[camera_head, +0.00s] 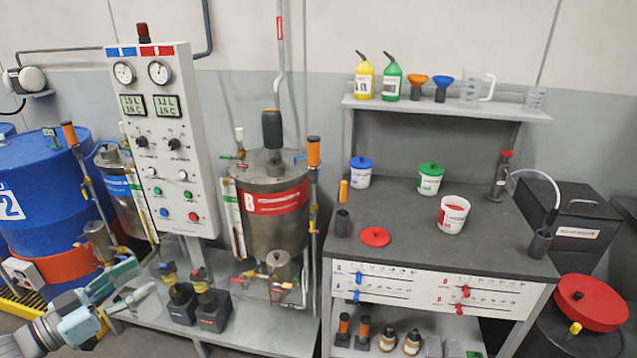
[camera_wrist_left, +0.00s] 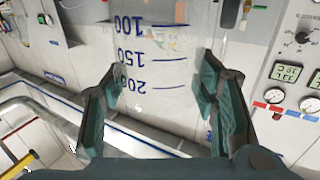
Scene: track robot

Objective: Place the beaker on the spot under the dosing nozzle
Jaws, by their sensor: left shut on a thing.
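My left gripper (camera_head: 122,288) comes in at the lower left, in front of the left tank's pipework. In the left wrist view its two green fingers (camera_wrist_left: 163,95) stand on either side of a clear beaker (camera_wrist_left: 160,58) with blue marks 100, 150 and 200, and they are shut on it. In the head view the see-through beaker is hard to make out between the fingers. A small metal vessel with fittings (camera_head: 98,236) is at the left tank, and a similar one (camera_head: 278,264) is under the right tank. I cannot make out which outlet is the dosing nozzle, or the spot.
A control panel (camera_head: 168,140) stands between the left tank (camera_head: 122,190) and the right tank (camera_head: 275,215). A blue drum (camera_head: 40,180) is at far left. A workbench (camera_head: 400,220) with tubs is at right.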

